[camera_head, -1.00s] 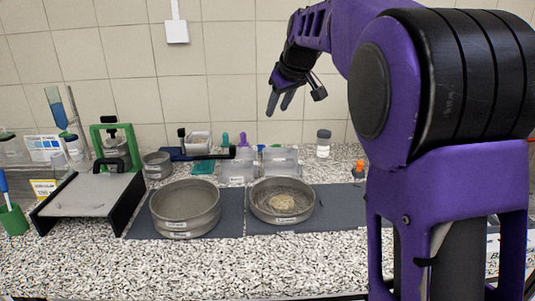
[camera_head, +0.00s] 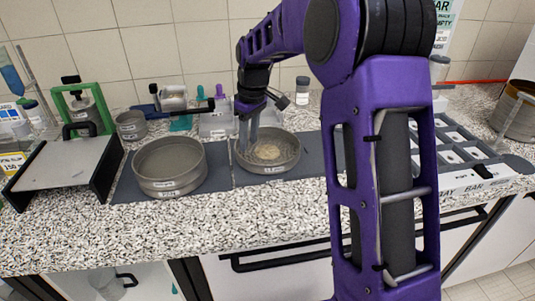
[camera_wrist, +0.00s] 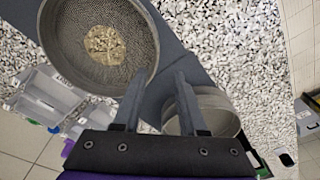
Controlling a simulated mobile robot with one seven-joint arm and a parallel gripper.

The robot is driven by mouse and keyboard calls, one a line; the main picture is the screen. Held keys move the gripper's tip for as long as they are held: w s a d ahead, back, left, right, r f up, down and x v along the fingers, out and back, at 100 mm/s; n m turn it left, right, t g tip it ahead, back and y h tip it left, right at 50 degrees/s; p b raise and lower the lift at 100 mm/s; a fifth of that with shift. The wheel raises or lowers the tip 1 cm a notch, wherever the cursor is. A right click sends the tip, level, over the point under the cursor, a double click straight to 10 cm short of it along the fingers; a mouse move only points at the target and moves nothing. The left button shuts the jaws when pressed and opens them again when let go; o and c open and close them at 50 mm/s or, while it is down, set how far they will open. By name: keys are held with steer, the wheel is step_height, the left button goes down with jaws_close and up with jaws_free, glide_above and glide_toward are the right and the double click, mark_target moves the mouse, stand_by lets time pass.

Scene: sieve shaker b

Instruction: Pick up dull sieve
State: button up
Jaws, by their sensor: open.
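Two round metal sieves stand side by side on dark mats. The left sieve (camera_head: 168,182) looks dull grey and empty. The right sieve (camera_head: 280,166) holds a patch of pale grains (camera_head: 268,152). I cannot tell for certain which one is the dull sieve. My gripper (camera_head: 249,146) points down, open and empty, at the left rim of the right sieve. In the wrist view, the grain-holding sieve (camera_wrist: 72,30) is at upper left, with one fingertip overlapping its rim. The other sieve (camera_wrist: 222,110) is partly hidden behind the other finger. My gripper (camera_wrist: 161,75) shows nothing between its fingertips.
A black-sided stand with a pale top (camera_head: 67,165) is at the left, near a green-framed device (camera_head: 82,108). Clear containers (camera_head: 216,122) and a small jar (camera_head: 302,88) stand behind. A compartment tray (camera_head: 455,150) is at the right. The counter's front strip (camera_head: 230,220) is clear.

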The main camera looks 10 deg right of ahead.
mark_target(248, 158)
steer(key=f, duration=0.5)
steer(key=w+f, duration=0.1)
steer(key=f, duration=0.1)
steer(key=shift+a+f, duration=0.2)
steer(key=shift+f, duration=0.1)
jaws_close()
steer(key=shift+r, duration=0.1)
stand_by(1.1)
